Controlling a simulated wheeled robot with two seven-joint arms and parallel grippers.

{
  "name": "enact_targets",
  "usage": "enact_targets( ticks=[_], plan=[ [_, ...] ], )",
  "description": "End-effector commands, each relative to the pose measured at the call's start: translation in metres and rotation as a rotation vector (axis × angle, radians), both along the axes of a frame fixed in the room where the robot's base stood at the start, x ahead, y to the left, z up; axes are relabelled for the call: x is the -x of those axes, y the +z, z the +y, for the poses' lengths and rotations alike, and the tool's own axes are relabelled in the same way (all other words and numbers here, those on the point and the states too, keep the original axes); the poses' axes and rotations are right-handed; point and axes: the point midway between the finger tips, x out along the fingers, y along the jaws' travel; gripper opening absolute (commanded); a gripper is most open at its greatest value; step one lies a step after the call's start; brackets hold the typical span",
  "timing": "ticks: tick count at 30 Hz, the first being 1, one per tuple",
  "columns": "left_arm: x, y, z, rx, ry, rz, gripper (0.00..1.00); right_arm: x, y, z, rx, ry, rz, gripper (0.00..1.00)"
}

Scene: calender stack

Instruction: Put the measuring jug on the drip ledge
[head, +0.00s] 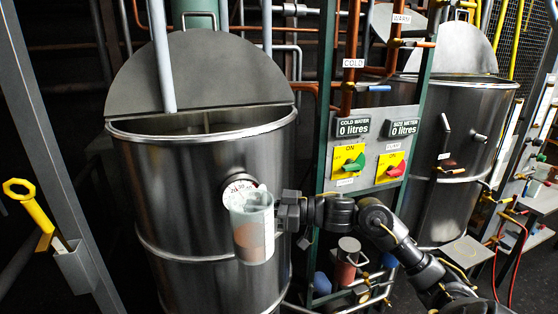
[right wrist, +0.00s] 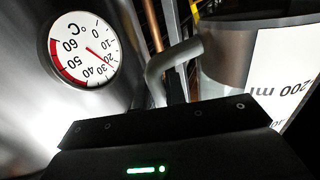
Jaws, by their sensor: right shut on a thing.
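The measuring jug (head: 252,228) is a see-through grey cup with a pinkish patch, in front of the left steel tank in the head view. My right gripper (head: 281,216) is shut on the jug from its right side and holds it in the air, roughly upright. In the right wrist view the jug (right wrist: 225,60) shows at upper right, with its curved grey handle and a white "200 ml" label. A flat grey ledge (head: 467,251) juts out low by the right tank; I cannot tell for sure that it is the drip ledge. My left gripper is out of view.
The left tank (head: 200,190) stands close behind the jug, with a round dial thermometer (right wrist: 83,50) on its wall. A valve panel (head: 372,155) with green and red handles stands between the tanks. Pipes (head: 360,290) crowd the floor below. The right tank (head: 450,130) stands beyond.

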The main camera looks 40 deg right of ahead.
Motion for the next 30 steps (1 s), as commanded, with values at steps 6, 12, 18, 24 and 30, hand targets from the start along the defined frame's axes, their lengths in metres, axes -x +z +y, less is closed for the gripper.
enact_targets(
  ticks=[6,12,18,24,30],
  plan=[
    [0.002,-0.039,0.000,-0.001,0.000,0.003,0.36,0.035,-0.106,0.057,-0.008,0.138,0.003,0.00],
    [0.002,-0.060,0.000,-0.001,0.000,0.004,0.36,0.065,-0.171,0.089,-0.005,0.186,0.002,0.00],
    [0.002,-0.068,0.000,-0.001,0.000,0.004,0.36,0.082,-0.202,0.102,-0.002,0.194,-0.001,0.00],
    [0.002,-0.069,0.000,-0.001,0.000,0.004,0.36,0.085,-0.207,0.105,0.001,0.195,-0.002,0.00],
    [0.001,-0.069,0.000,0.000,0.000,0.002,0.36,0.087,-0.206,0.101,0.001,0.186,-0.001,0.00]
  ],
)
